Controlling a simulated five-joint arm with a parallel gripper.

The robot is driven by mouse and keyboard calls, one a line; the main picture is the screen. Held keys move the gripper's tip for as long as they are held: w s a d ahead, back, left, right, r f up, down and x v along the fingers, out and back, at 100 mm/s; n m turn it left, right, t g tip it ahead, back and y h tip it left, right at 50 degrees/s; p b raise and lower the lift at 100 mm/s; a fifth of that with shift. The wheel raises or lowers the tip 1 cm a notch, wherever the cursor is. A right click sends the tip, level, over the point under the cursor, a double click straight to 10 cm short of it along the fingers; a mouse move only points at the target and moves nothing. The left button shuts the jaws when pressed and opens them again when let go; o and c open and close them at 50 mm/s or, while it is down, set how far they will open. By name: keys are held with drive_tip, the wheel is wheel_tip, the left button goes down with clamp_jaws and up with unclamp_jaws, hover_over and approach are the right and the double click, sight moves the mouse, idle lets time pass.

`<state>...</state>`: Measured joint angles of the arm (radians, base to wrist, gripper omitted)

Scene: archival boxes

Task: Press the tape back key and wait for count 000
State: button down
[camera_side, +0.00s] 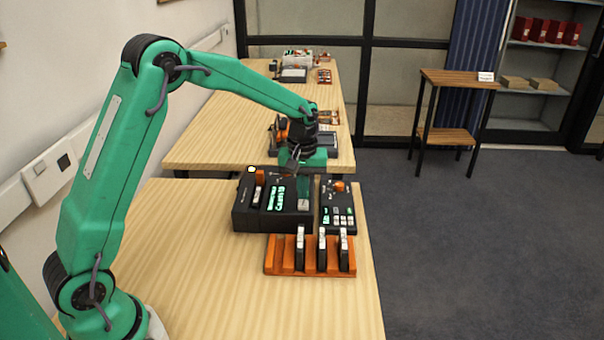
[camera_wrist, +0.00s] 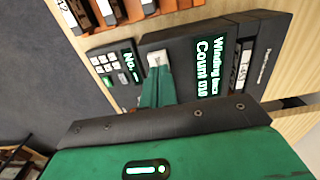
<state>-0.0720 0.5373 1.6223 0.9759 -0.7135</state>
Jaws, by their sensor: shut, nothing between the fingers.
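The black tape machine (camera_side: 245,222) stands on the near table; it also shows in the wrist view (camera_wrist: 183,37). Its lit green screen (camera_wrist: 210,65) reads "Winding bac…" and a count that looks like 010; the last digit is hard to tell. A pale key (camera_wrist: 154,59) sits beside the screen. My gripper (camera_wrist: 156,72) is shut and empty, with its green fingertips at this key, apparently touching it. In the side view, my gripper (camera_side: 303,192) points down onto the right part of the machine. The fingertips partly cover the key.
A black keypad unit (camera_side: 338,212) with a small green display (camera_wrist: 130,57) stands right beside the machine. An orange rack (camera_side: 285,268) holding upright black cassettes (camera_side: 322,252) is in front. The table's left and front areas are clear. More equipment stands on the far table (camera_side: 215,130).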

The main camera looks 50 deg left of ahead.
sight(302, 203)
wheel_tip(302, 203, up, 11)
drive_tip(key=shift+w+r, duration=0.15)
drive_tip(key=shift+r, duration=0.05)
idle(0.9)
drive_tip(key=s+d+r+m+t, duration=0.1)
drive_tip(key=s+r+m, duration=0.15)
drive_tip(key=s, duration=0.45)
drive_tip(key=s+d+r+m+t, duration=0.1)
drive_tip(key=s+r+m+t, duration=0.1)
drive_tip(key=s+r, duration=0.35)
drive_tip(key=s+f+m+t, duration=0.1)
drive_tip(key=s+f+m, duration=0.1)
drive_tip(key=s, duration=0.5)
drive_tip(key=s+d+f+m+t, duration=0.1)
drive_tip(key=s+f+m, duration=0.1)
drive_tip(key=s, duration=0.6)
drive_tip(key=shift+d+f+t, duration=0.3)
drive_tip(key=shift+f, duration=0.05)
drive_tip(key=shift+s+m, duration=0.1)
drive_tip(key=shift+m, duration=0.15)
idle(1.1)
